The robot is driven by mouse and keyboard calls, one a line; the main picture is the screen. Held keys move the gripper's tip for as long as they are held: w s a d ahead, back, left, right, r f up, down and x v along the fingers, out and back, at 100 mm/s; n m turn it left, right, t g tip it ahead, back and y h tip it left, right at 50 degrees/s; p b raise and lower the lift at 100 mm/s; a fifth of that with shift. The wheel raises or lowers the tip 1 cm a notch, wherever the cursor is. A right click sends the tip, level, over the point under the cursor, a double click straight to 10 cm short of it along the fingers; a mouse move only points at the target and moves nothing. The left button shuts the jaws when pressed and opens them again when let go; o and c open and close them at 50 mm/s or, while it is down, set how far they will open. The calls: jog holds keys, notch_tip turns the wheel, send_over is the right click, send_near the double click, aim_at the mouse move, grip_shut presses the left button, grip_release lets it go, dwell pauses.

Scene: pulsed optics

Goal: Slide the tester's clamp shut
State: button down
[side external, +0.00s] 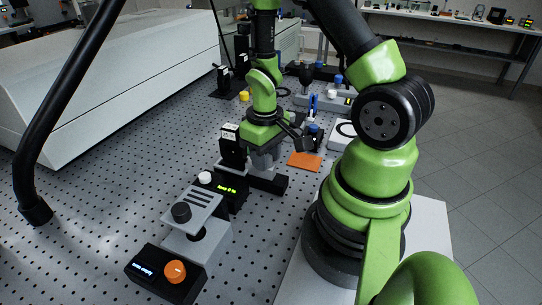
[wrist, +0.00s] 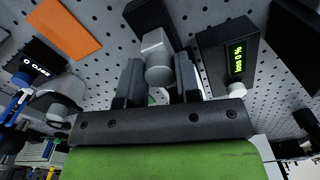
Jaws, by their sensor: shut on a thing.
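The tester, a black box with green display text that seems to read "loss 0 %" and a white knob, stands beside my gripper in the side view (side external: 228,187) and at the upper right of the wrist view (wrist: 231,53). The light grey clamp piece (wrist: 156,48) sits on a dark rail (wrist: 147,14), which also shows in the side view (side external: 275,184). My gripper (wrist: 158,78) points down over the rail, with its fingers on either side of the clamp piece's rounded grey part. In the side view my gripper (side external: 264,162) hides most of the clamp.
An orange mat (side external: 305,161) lies to the right. A grey fixture with a black knob (side external: 196,222) and a black box with an orange dial (side external: 168,272) stand in front. Several devices stand behind my gripper. The perforated table (side external: 100,190) is clear at the left.

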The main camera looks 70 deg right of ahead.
jog(key=shift+w, duration=0.2)
jog(key=c, duration=0.8)
grip_release()
jog(key=shift+r, duration=0.1)
notch_tip(320, 180, up, 10)
jog(key=shift+f, duration=0.1)
jog(key=s+a+r+t, duration=0.2)
jog(key=a+r, duration=0.1)
jog(key=r, duration=0.2)
jog(key=s+a+r+t+y, duration=0.1)
jog(key=s+a+r+t, duration=0.1)
jog(key=a+r+t, duration=0.1)
jog(key=s+a+r+m+t+y, duration=0.1)
jog(key=s+a+r+t, duration=0.1)
jog(key=a+r, duration=0.3)
notch_tip(320, 180, up, 2)
jog(key=shift+s+a+r, duration=0.15)
